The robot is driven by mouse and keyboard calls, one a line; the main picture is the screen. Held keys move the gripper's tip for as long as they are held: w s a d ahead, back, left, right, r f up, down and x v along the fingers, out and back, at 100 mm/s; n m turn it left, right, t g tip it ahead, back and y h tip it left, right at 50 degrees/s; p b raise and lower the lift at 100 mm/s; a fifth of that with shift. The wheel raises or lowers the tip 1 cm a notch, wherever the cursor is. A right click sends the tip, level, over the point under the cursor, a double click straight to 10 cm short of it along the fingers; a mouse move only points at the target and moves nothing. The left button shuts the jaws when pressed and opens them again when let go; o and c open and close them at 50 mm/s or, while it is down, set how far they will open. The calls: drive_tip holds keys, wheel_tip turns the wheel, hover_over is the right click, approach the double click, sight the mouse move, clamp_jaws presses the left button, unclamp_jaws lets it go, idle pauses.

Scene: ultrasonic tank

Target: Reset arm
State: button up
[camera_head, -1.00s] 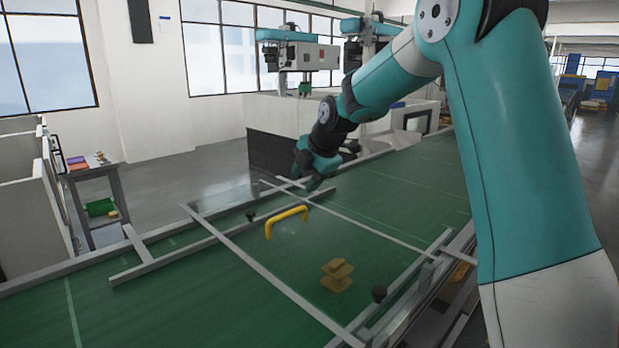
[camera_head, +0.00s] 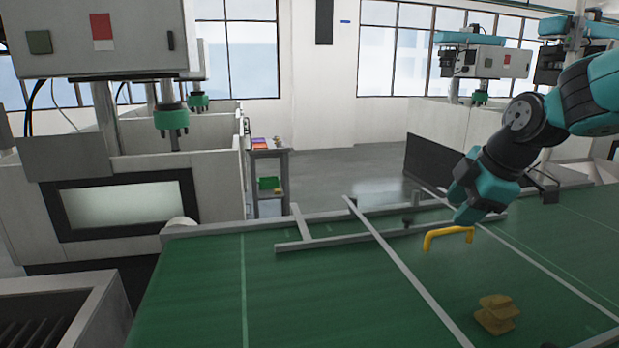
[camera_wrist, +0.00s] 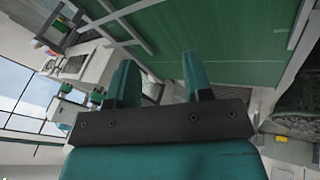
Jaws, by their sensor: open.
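My gripper (camera_wrist: 162,88) shows in the wrist view with its two teal fingers apart and nothing between them. In the head view my arm reaches in from the right edge, and my gripper (camera_head: 466,212) hangs over the far part of the green table. In that view its tip appears just above the yellow handle (camera_head: 448,236); whether they touch is unclear. The two fingers cannot be told apart there.
Yellowish stacked blocks (camera_head: 496,314) show beneath a clear cover on the green table (camera_head: 330,290). Grey rails (camera_head: 410,272) cross it. A white machine (camera_head: 120,210) stands at left. A small shelf (camera_head: 267,175) stands behind. The table's left part is clear.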

drive_tip(key=s+a+f+m+g, duration=0.1)
drive_tip(key=s+a+m, duration=0.3)
drive_tip(key=s, duration=0.9)
drive_tip(key=s+a+f+m+g+y, duration=0.1)
drive_tip(key=s+a+f+m+g, duration=0.1)
drive_tip(key=s+a+m, duration=0.3)
drive_tip(key=s+a+g, duration=0.1)
drive_tip(key=s+a, duration=0.3)
drive_tip(key=s, duration=0.4)
drive_tip(key=shift+s+f+m+g+y, duration=0.2)
drive_tip(key=shift+m+g+y, duration=0.1)
drive_tip(key=shift+g, duration=0.1)
drive_tip(key=shift+a, duration=0.1)
